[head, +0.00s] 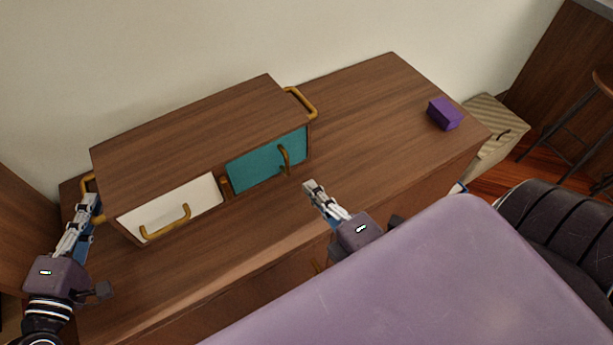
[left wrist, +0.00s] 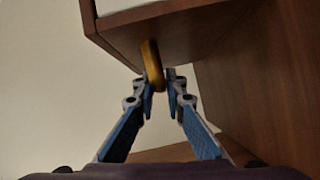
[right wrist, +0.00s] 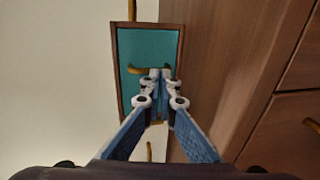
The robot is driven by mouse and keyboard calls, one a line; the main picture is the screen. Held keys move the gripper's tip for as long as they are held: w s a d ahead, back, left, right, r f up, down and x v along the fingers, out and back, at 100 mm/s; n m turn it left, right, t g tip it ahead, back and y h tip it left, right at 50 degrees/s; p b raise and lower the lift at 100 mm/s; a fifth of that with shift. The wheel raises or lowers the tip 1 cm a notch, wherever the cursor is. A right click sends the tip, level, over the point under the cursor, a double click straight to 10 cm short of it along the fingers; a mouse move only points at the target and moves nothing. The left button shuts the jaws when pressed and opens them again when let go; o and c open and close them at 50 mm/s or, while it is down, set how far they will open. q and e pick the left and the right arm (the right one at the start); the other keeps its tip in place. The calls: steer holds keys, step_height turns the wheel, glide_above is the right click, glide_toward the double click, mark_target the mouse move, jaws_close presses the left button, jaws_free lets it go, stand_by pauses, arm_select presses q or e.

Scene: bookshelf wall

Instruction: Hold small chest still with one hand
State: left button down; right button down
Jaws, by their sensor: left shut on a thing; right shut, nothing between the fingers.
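The small chest (head: 185,140) is a brown wooden box on top of the wide cabinet. Its front has a white drawer (head: 190,204) and a teal drawer (head: 262,163), each with a brass handle. Brass side handles sit at both ends. My left gripper (head: 92,203) is at the chest's left end, shut on the left side handle (head: 86,185); this handle shows between the fingers in the left wrist view (left wrist: 153,66). My right gripper (head: 309,186) is shut and empty, in front of the teal drawer and apart from it. The teal drawer also shows in the right wrist view (right wrist: 150,45).
The wide wooden cabinet (head: 375,125) bears the chest. A purple box (head: 444,114) lies near its right end. A large purple surface (head: 430,270) fills the lower right, with a dark chair beside it. The cabinet top between chest and purple box is clear.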

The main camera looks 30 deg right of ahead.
arm_select(q)
steer(key=shift+s+d+f+g, duration=0.1)
steer(key=shift+s+f+g, duration=0.15)
steer(key=shift+f, duration=0.4)
arm_select(e)
steer(key=v, duration=1.2)
arm_select(q)
steer(key=shift+w+r+p, duration=0.1)
steer(key=shift+r+p, duration=0.2)
steer(key=shift+p, duration=0.05)
arm_select(e)
steer(key=shift+w+r, duration=0.1)
steer(key=shift+r, duration=0.25)
arm_select(q)
steer(key=c, duration=2)
jaws_free()
steer(key=shift+w, duration=0.1)
steer(key=shift+o, duration=0.5)
steer(key=shift+r, duration=0.2)
steer(key=shift+r, duration=0.1)
steer(key=f+v, duration=0.1)
steer(key=v, duration=1.1)
steer(key=shift+r, duration=0.25)
arm_select(e)
steer(key=shift+f, duration=0.1)
